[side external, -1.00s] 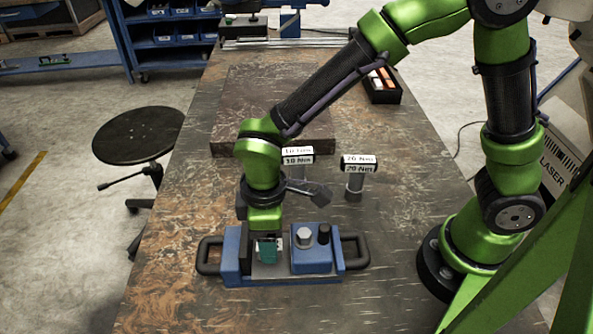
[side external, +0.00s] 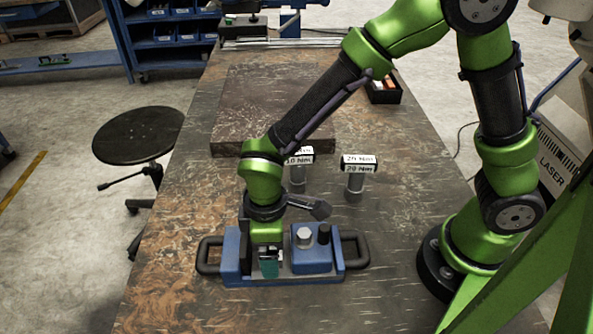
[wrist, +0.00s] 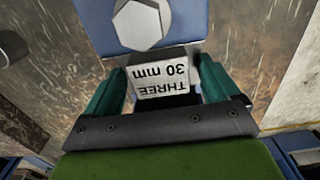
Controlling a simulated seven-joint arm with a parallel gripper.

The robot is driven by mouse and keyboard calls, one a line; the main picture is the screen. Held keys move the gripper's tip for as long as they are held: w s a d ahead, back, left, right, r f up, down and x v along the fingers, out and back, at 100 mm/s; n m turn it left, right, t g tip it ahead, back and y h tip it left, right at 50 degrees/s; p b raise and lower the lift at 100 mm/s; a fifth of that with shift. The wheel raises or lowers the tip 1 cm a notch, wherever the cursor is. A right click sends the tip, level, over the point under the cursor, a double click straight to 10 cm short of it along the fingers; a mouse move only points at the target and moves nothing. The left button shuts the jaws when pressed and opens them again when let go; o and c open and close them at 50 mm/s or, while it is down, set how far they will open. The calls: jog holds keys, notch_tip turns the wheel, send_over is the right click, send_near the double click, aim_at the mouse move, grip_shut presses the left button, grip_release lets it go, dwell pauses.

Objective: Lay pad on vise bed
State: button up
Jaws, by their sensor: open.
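The blue vise (side external: 232,262) stands on the table with a black handle at each end. Its blue jaw block with a grey hex bolt is right of my gripper in the side view, and at the top of the wrist view (wrist: 92,18). My gripper (side external: 270,266) is low over the vise's bed. In the wrist view its two teal fingers (wrist: 165,95) are spread. A pale block marked "THREE 30 mm" (wrist: 160,82) lies between them; I take it for the pad. Its underside and contact with the bed are hidden.
Two posts marked 10 Nm (side external: 298,172) and 20 Nm (side external: 357,180) stand behind the vise. A dark flat plate (side external: 265,105) lies farther back. A black box (side external: 383,92) sits at the back right. The table front is clear.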

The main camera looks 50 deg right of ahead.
notch_tip(320, 180, up, 11)
jog(key=s+d+r+m+t, duration=0.1)
jog(key=d+r+m+t, duration=0.1)
jog(key=d, duration=0.4)
jog(key=s+d+r+m+t+y, duration=0.1)
jog(key=s+d+r+m+t, duration=0.1)
jog(key=d+r+m, duration=0.2)
jog(key=s+d+r+m+t+y, duration=0.1)
jog(key=s+d+r+m+t, duration=0.1)
jog(key=d+m, duration=0.5)
jog(key=d+r+t, duration=0.1)
jog(key=d+r, duration=0.1)
jog(key=d, duration=0.1)
